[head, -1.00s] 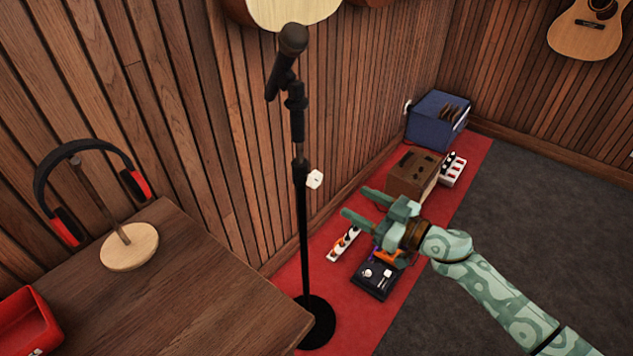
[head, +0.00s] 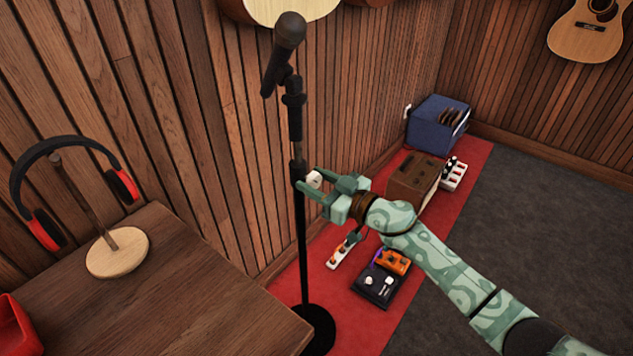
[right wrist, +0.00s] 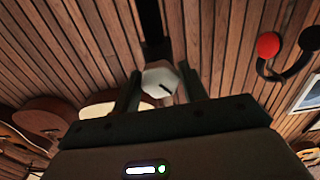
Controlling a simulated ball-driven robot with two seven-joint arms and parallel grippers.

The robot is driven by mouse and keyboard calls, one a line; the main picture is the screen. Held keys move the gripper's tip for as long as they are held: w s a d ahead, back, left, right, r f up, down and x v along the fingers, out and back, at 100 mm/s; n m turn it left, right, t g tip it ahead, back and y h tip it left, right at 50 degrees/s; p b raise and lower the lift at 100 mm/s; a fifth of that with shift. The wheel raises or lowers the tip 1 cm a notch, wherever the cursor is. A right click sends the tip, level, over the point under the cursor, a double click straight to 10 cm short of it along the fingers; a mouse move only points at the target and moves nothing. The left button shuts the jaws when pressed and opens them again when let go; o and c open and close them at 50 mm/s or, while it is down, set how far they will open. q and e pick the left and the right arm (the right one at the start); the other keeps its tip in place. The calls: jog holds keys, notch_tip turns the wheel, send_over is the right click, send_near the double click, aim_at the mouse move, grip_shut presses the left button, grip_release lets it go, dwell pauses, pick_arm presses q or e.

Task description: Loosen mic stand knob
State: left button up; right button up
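The black mic stand (head: 301,240) stands upright with a microphone (head: 288,38) tilted at its top. Its pale knob (head: 314,179) sticks out at mid-pole and also shows in the right wrist view (right wrist: 160,83) as a white many-sided cap with a dark mark. My right gripper (head: 309,180) is at the knob, its two green fingers spread on either side of it. In the right wrist view the knob sits between the fingertips with very little gap; firm contact cannot be told. My left gripper is not in view.
A wooden table (head: 190,290) with headphones on a stand (head: 117,252) and a red tray (head: 12,330) is at the left. The slatted wall is behind the stand. Pedals (head: 380,282), a brown amp (head: 412,182) and a blue crate (head: 437,122) sit on the red carpet.

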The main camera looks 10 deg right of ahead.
jog(key=c, duration=0.5)
jog(key=shift+r+n+p, duration=0.1)
jog(key=shift+n+p, duration=0.35)
jog(key=shift+n, duration=0.95)
jog(key=shift+n+p, duration=0.4)
jog(key=shift+n, duration=1)
jog(key=o, duration=1)
